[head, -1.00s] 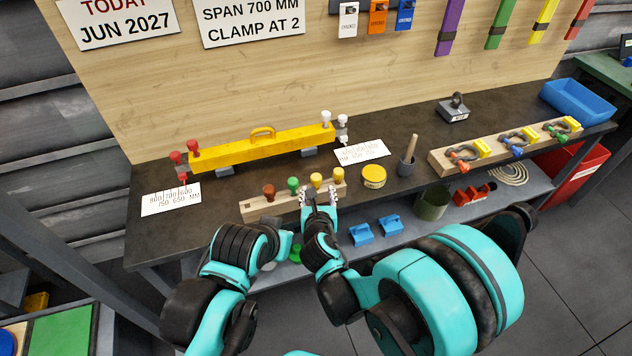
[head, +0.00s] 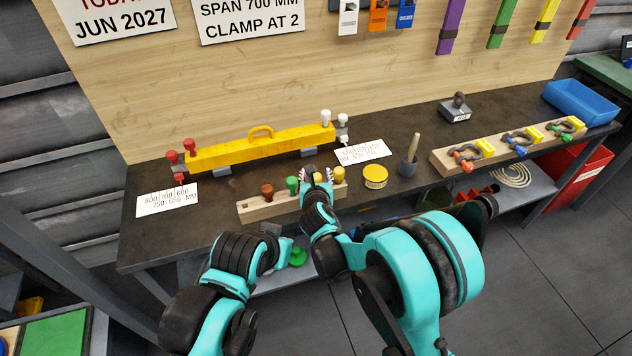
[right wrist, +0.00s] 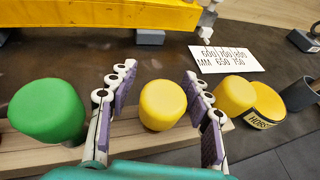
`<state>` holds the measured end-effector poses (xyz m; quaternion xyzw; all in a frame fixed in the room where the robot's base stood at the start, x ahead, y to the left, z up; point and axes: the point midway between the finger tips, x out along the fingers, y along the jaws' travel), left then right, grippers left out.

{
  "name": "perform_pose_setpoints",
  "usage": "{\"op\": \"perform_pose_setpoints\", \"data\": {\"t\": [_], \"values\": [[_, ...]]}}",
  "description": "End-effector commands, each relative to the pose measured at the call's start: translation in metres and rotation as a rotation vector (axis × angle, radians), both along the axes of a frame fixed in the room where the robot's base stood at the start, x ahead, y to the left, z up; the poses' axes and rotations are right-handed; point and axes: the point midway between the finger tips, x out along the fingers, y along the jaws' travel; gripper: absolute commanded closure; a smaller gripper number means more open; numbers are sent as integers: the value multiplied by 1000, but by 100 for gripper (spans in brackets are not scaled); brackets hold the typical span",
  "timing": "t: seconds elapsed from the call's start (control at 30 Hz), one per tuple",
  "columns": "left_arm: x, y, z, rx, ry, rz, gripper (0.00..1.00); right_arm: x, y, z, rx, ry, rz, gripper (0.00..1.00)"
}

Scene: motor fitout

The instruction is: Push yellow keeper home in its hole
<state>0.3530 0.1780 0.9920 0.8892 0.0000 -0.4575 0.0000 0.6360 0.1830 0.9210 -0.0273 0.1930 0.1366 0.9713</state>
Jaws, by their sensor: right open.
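A wooden block (head: 256,211) at the bench's front edge holds a row of knobbed pegs: brown (head: 267,190), green (head: 292,184) and two yellow. The nearer yellow knob (right wrist: 163,104) sits between the fingers of my right gripper (head: 316,174). In the right wrist view the right gripper (right wrist: 155,82) is open, with gaps between its purple pads and the knob. The other yellow knob (right wrist: 234,95) is just outside the right finger. The green knob (right wrist: 47,109) is left of the fingers. The peg's hole is hidden. My left gripper (head: 284,243) is low before the bench; its fingers are unclear.
A yellow beam (head: 230,154) with a handle lies behind the block. A yellow tin (head: 375,177) and a grey pot (head: 408,168) stand to the right. A wooden rack with shackles (head: 450,160) and a blue bin (head: 580,101) are farther right.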

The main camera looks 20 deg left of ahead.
Motion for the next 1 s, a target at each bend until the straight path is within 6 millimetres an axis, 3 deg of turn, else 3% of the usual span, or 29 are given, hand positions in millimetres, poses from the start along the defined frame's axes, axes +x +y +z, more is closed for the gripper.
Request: {"op": "perform_pose_setpoints", "data": {"t": [0.07, 0.23, 0.8, 1.0], "values": [[0, 0, 0, 0, 0, 0, 100, 0, 0, 0, 0, 0, 0, 56], [0, 0, 0, 0, 0, 0, 100, 0, 0, 0, 0, 0, 0, 100], [0, 0, 1, 0, 0, 0, 100, -1, 0, 1, 0, 1, 0, 100], [0, 0, 7, 0, 0, 0, 100, -1, 0, 12, 0, 0, 0, 100]]}}
